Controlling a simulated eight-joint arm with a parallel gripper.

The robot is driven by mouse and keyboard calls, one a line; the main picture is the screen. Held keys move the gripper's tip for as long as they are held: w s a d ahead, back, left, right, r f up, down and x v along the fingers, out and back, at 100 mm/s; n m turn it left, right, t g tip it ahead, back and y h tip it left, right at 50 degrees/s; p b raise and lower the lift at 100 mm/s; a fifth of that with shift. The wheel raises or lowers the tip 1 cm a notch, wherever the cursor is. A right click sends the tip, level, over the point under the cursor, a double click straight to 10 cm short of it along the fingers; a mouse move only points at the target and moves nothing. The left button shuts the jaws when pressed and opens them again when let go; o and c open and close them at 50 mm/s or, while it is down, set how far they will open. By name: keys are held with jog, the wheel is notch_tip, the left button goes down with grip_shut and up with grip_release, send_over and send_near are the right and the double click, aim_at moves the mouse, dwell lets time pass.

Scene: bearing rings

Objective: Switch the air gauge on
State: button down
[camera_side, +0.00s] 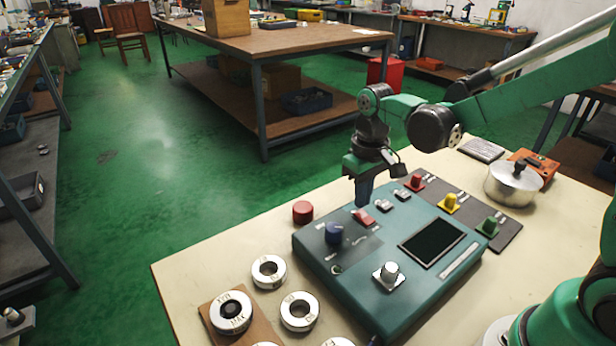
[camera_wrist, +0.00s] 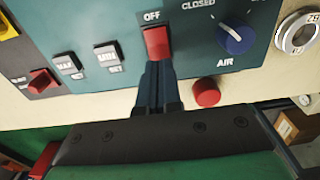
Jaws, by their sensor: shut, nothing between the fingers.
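The air gauge (camera_side: 390,290) is a teal box on the cream table, with a dark, blank display (camera_side: 432,242). Its red rocker switch (camera_side: 364,217) is near the far edge in the side view. The switch (camera_wrist: 157,42) also shows in the wrist view, with "OFF" printed above it. A blue knob (camera_side: 334,233) marked "AIR" and "CLOSED" is beside it. My gripper (camera_side: 362,200) points down at the switch, shut and empty. In the wrist view its fingertips (camera_wrist: 158,66) are at the switch's lower end; I cannot tell whether they touch it.
A red round piece (camera_side: 302,211) stands beside the gauge. Steel rings (camera_side: 268,271) lie at the front left, one on a brown board (camera_side: 212,325). Red, yellow (camera_side: 449,203) and green pieces stand on a dark strip behind the gauge. A lidded metal pot (camera_side: 513,184) is at the right.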

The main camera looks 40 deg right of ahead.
aim_at(362, 215)
jog(key=shift+f, duration=1)
dwell(0.3)
jog(key=shift+r, duration=3.55)
jog(key=shift+s+r, duration=0.2)
jog(key=shift+s, duration=0.05)
jog(key=s+a+r+t, duration=0.1)
jog(key=s+t, duration=0.5)
jog(key=t, duration=0.1)
jog(key=shift+s+a+r, duration=0.15)
jog(key=shift+a+r, duration=0.1)
jog(key=shift+r, duration=0.1)
jog(key=c, duration=1.5)
grip_release()
